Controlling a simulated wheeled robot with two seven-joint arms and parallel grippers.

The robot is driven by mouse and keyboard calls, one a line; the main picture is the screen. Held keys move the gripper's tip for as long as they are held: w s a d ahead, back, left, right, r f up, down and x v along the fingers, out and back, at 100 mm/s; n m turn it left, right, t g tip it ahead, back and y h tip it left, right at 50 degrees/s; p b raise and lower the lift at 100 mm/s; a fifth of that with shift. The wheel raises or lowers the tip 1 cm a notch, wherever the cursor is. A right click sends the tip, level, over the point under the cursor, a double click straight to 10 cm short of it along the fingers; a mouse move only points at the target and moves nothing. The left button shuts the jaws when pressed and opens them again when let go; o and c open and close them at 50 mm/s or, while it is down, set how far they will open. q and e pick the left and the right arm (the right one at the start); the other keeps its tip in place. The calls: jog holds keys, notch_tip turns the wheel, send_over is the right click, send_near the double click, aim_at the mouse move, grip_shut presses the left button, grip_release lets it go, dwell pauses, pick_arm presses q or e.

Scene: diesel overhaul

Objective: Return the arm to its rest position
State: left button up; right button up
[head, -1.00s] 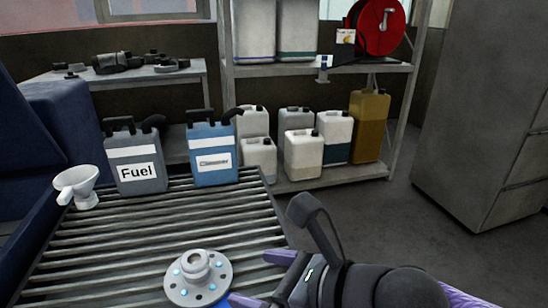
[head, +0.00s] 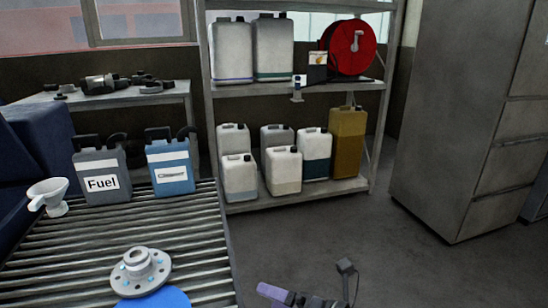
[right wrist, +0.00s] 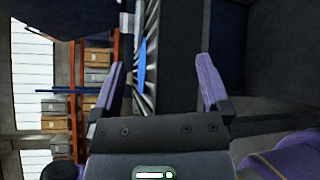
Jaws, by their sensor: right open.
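My right gripper (head: 270,292) shows at the bottom edge of the head view, right of the roller table and apart from it, with much of it cut off. In the right wrist view its two purple fingers (right wrist: 160,82) stand wide apart with nothing held between them. A grey metal flange (head: 140,272) with a raised hub lies near the front of the table, to the left of the gripper. A blue round piece (head: 158,298) shows in front of the flange, partly cut off. My left gripper is not in view.
On the roller table (head: 205,230) stand a grey fuel can (head: 101,183), a blue can (head: 171,175) and a white funnel (head: 50,197). A shelf rack (head: 300,195) with several jugs stands behind. A grey cabinet (head: 455,130) is at right. The floor (head: 370,235) between is clear.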

jog(key=d+f+m+t+h+p, duration=0.1)
jog(key=d+f+m+t+h, duration=0.15)
jog(key=d+f+m, duration=0.4)
jog(key=d+f+m+t+h, duration=0.1)
jog(key=d+f+m+h, duration=0.25)
jog(key=f+m, duration=0.6)
jog(key=s+d+f+m+g+h, duration=0.3)
jog(key=s+d+f+m+h, duration=0.35)
jog(key=s+f, duration=0.5)
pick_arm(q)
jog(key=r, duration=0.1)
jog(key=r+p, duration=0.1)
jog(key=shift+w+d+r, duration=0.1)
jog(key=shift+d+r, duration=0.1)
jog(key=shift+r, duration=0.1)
pick_arm(e)
jog(key=s+d+f+m+g, duration=0.1)
jog(key=s+f+m+g, duration=0.2)
jog(key=s, duration=0.7)
jog(key=s+d+f+m+g+h, duration=0.1)
jog(key=s+d+f+m+g, duration=0.1)
jog(key=s, duration=0.9)
jog(key=s+d+f+m+g+h, duration=0.1)
jog(key=s+f+m+g, duration=0.2)
jog(key=s, duration=0.8)
notch_tip(320, 180, down, 2)
jog(key=shift+s+d+f+m+g, duration=0.1)
jog(key=shift+s+d+m+g, duration=0.2)
jog(key=shift+g, duration=0.45)
